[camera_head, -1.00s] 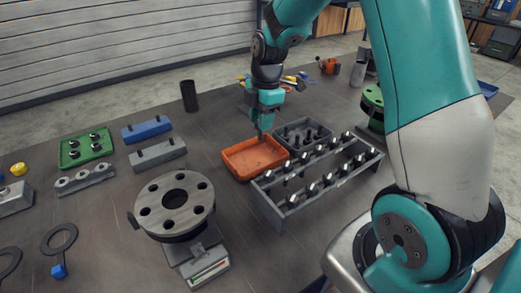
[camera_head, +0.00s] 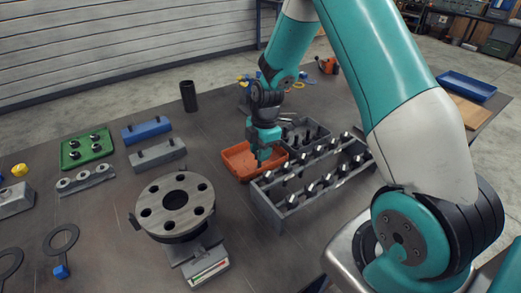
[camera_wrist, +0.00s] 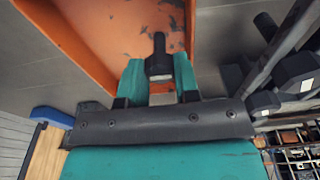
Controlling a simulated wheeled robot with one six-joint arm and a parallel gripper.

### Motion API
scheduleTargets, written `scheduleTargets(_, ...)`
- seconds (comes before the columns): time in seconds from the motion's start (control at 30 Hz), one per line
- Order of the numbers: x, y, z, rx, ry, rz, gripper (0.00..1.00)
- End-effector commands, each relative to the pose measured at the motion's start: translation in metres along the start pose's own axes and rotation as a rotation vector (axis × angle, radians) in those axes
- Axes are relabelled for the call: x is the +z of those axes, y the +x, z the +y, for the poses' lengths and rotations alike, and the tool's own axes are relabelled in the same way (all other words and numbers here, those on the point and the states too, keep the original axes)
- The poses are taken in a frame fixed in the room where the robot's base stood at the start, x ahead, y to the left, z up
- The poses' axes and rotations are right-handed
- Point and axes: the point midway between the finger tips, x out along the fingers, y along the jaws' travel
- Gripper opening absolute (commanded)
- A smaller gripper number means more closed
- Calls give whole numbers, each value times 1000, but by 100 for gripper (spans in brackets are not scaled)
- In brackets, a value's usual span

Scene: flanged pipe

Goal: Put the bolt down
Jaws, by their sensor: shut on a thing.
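My gripper (camera_head: 262,158) is over the near right part of the orange tray (camera_head: 236,165), pointing down. In the wrist view my gripper (camera_wrist: 160,88) is shut on a dark bolt (camera_wrist: 159,57), held between the teal fingers with one end sticking out beyond them. The orange tray (camera_wrist: 95,40) lies beyond the bolt in that view. The part of the tray floor that shows looks empty. The gap between the bolt and the tray floor cannot be told.
A grey rack (camera_head: 268,208) with several bolts stands close to the right of the tray. A grey bin (camera_head: 285,131) with dark upright parts is behind it. A flanged disc (camera_head: 173,207) stands at the front left. Bare table lies left of the tray.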

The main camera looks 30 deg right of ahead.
Motion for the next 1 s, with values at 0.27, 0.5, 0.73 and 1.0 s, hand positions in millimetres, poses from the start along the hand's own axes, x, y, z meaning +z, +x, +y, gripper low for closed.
scheduleTargets(0.27,0,2,0,0,0,0,55)
scheduleTargets(0.5,0,-4,0,0,0,0,55)
scheduleTargets(0.73,1,-40,1,6,1,-1,55)
scheduleTargets(1.0,0,-97,1,5,0,-1,55)
